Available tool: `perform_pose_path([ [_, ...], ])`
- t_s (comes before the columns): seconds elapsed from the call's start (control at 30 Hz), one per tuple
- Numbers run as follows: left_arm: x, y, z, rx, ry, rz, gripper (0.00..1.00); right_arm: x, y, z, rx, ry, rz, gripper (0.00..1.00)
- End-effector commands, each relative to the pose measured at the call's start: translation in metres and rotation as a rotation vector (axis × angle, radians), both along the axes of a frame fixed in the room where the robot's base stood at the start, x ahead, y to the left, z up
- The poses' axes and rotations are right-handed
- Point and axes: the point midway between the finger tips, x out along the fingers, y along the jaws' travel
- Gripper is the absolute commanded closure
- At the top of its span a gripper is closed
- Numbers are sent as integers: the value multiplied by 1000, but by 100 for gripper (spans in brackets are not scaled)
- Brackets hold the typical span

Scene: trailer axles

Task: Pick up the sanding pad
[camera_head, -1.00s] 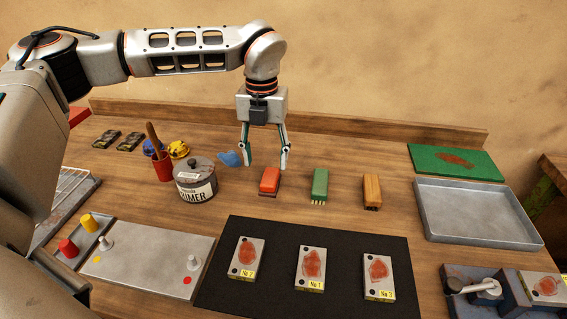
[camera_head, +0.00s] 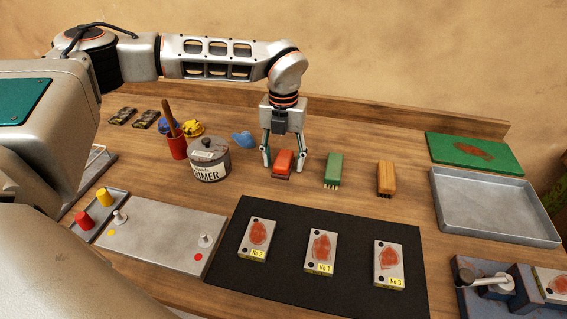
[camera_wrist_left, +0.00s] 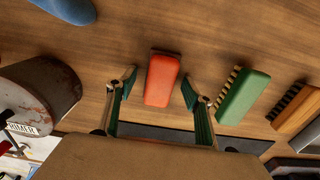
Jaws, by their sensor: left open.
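The sanding pad, a red block (camera_head: 283,163) with a dark underside, lies on the wooden table; in the left wrist view the red block (camera_wrist_left: 162,80) is centred between my fingers. My left gripper (camera_head: 285,166) points down at it in the head view, open, with one finger on each side of the block. In the left wrist view the left gripper (camera_wrist_left: 160,84) shows a gap between each fingertip and the block's sides. The fingertips' exact height above the table is hard to tell. My right gripper is in neither view.
A green brush (camera_head: 334,169) and an orange brush (camera_head: 386,177) lie to the right. A primer can (camera_head: 209,163) and a blue object (camera_head: 242,139) are to the left. A black mat (camera_head: 275,277) with several rusty plates lies in front.

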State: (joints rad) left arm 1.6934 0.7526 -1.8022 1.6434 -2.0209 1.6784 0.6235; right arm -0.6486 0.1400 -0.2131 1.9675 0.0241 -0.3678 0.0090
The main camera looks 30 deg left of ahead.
Motion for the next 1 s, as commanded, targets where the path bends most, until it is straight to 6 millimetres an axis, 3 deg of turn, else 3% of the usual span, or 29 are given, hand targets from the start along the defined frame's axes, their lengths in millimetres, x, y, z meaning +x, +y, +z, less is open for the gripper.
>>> perform_pose_path([
  [0.07, 0, 0, 0, 0, 0, 0, 51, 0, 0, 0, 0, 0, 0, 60],
  [0.2, 0, 0, 0, 0, -1, 0, 88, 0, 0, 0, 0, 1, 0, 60],
  [0.23, 0, 0, 0, 0, -1, 0, 90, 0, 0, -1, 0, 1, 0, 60],
  [0.67, 1, 0, 6, 0, -3, 0, 90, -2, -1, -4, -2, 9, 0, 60],
  [0.87, 1, 0, 29, -1, -5, 0, 90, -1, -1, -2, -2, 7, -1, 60],
  [1.0, 1, 0, 61, 0, -6, 1, 90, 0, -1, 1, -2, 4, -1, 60],
])
